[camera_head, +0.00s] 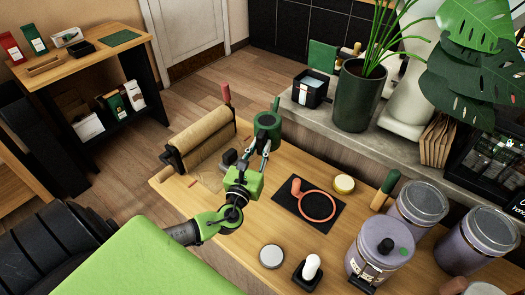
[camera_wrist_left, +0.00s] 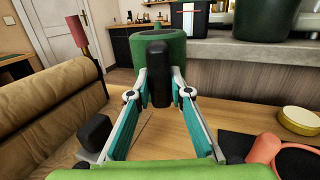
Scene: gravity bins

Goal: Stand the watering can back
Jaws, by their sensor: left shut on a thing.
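A dark green round can with a black upright handle, which I take as the watering can (camera_head: 267,121), is at the far edge of the wooden table. My left gripper (camera_head: 262,150) is shut on its black handle. In the left wrist view the green body of the can (camera_wrist_left: 177,50) is behind the handle, between my left fingertips (camera_wrist_left: 158,92). My right gripper is not in view.
A brown paper roll (camera_head: 204,136) stands left of the gripper. A black mat (camera_head: 325,222) with a coral ring, a yellow-lidded tin (camera_head: 344,184) and lidded jars (camera_head: 379,252) are to the right. A stone ledge (camera_head: 350,138) with a potted plant (camera_head: 358,98) runs behind.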

